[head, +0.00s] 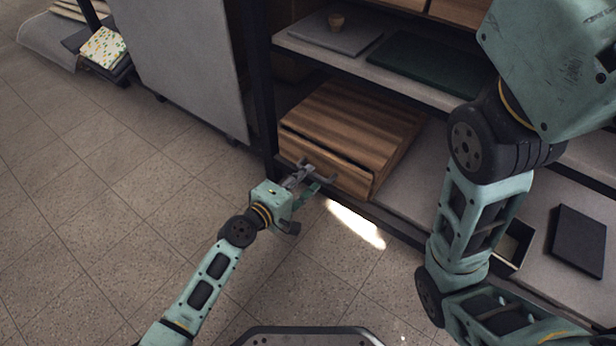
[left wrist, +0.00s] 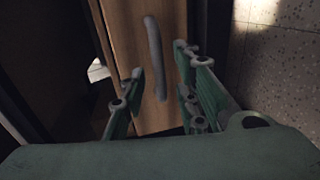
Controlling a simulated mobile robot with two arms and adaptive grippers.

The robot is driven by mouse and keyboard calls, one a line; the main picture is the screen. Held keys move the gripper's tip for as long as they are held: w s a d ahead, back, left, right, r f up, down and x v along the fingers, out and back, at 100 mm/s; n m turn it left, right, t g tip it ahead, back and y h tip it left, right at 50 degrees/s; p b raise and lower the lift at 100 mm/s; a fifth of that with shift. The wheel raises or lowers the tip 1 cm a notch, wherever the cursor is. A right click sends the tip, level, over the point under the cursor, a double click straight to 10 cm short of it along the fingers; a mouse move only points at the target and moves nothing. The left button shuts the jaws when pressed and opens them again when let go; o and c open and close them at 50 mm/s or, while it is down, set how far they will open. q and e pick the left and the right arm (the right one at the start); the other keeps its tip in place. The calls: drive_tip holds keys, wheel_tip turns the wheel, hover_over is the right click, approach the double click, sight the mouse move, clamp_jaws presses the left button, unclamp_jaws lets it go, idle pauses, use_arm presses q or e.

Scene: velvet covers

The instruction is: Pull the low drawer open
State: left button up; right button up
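The low drawer is in a striped wooden box (head: 350,125) on the bottom shelf in the head view. Its front (head: 325,165) faces my left gripper. My left gripper (head: 312,182) is just in front of the drawer front, near its left part. In the left wrist view, the drawer front (left wrist: 125,45) carries a grey bar handle (left wrist: 156,58). The left gripper's fingers (left wrist: 155,95) are spread apart, with the lower handle between them in the picture; I cannot tell whether they touch it. My right gripper is out of view; only my right arm shows.
A dark shelf post (head: 262,90) stands just left of the box. The shelf above (head: 400,75) holds a grey board and a dark green board (head: 425,65). A small open box (head: 513,245) and a black slab (head: 577,241) lie on the bottom shelf at right.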

use_arm(q)
drive_tip(key=shift+x, duration=0.8)
clamp_jaws()
